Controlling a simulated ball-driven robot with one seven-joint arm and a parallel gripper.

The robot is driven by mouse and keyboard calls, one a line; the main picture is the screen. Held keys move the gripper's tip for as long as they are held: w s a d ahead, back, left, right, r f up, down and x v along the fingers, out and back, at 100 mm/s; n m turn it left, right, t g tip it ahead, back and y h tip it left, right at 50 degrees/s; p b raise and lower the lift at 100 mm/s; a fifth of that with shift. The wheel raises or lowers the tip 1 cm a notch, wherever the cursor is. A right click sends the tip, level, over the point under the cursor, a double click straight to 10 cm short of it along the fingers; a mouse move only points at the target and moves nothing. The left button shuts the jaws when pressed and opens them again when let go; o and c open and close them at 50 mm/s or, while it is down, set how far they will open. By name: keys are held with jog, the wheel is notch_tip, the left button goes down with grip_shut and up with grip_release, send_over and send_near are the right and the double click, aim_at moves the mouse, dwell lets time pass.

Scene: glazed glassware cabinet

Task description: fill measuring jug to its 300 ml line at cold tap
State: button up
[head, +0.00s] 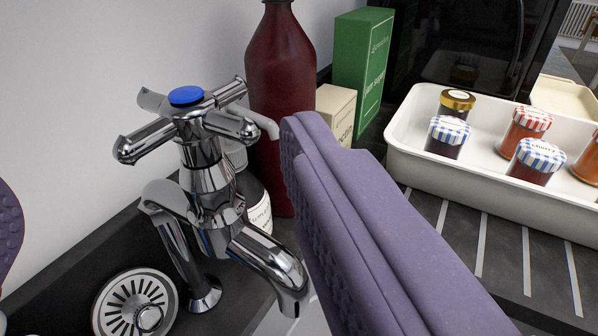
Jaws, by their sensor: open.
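The cold tap (205,165) is chrome with a blue cap and a cross handle, and stands at left centre. Its spout points down to the lower right. No water shows at the spout mouth. My gripper (150,170) is open, with purple padded fingers. One finger is large at right of the tap, and only a sliver of the other shows at the left edge. The tap handle appears between them in the picture; I cannot tell whether a finger touches it. The measuring jug cannot be made out. A pale patch below the spout is too cut off to identify.
A round strainer (135,303) lies lower left, beside another chrome fitting (180,240). A dark red bottle (283,75), a smaller labelled bottle (260,212), a cream box (336,108) and a green box (362,65) stand behind. A white tray (430,168) holds several jars on the ribbed drainer (510,255).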

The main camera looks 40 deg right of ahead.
aim_at(188, 126)
jog(key=shift+w+d+f+h, duration=0.3)
jog(key=shift+d+f, duration=0.2)
jog(key=shift+d, duration=0.1)
jog(key=b+x, duration=0.1)
jog(key=x, duration=0.5)
jog(key=shift+w+d, duration=0.1)
jog(key=shift+w, duration=0.3)
jog(key=shift+r, duration=0.1)
jog(key=shift+c, duration=0.4)
